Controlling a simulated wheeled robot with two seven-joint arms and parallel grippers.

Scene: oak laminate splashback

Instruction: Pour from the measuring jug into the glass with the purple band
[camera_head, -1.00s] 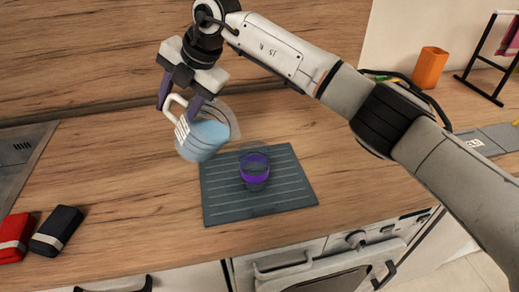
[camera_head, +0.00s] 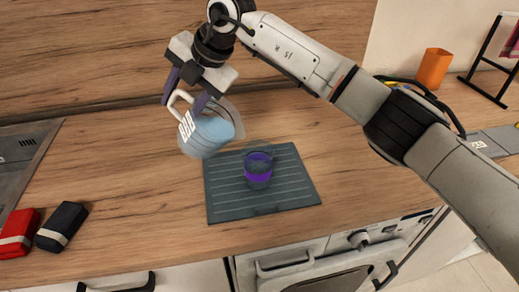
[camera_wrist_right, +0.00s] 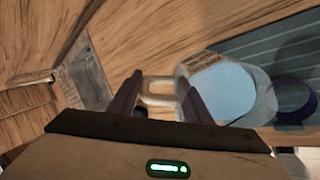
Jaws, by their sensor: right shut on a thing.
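The clear measuring jug (camera_head: 208,134) holds light-blue liquid and hangs above the counter, tilted a little to the right. My right gripper (camera_head: 187,101) is shut on its white handle. In the right wrist view the jug (camera_wrist_right: 222,92) sits right of the fingers (camera_wrist_right: 160,95). The glass with the purple band (camera_head: 258,168) stands upright on a dark ribbed mat (camera_head: 232,205), right of and below the jug, apart from it. It also shows in the right wrist view (camera_wrist_right: 294,100), at the right edge. My left gripper is not in view.
A red packet (camera_head: 18,232) and a dark packet (camera_head: 61,226) lie at the counter's front left, near a metal sink edge (camera_head: 22,165). An orange cup (camera_head: 433,68) and a dark rack (camera_head: 490,75) stand at the back right.

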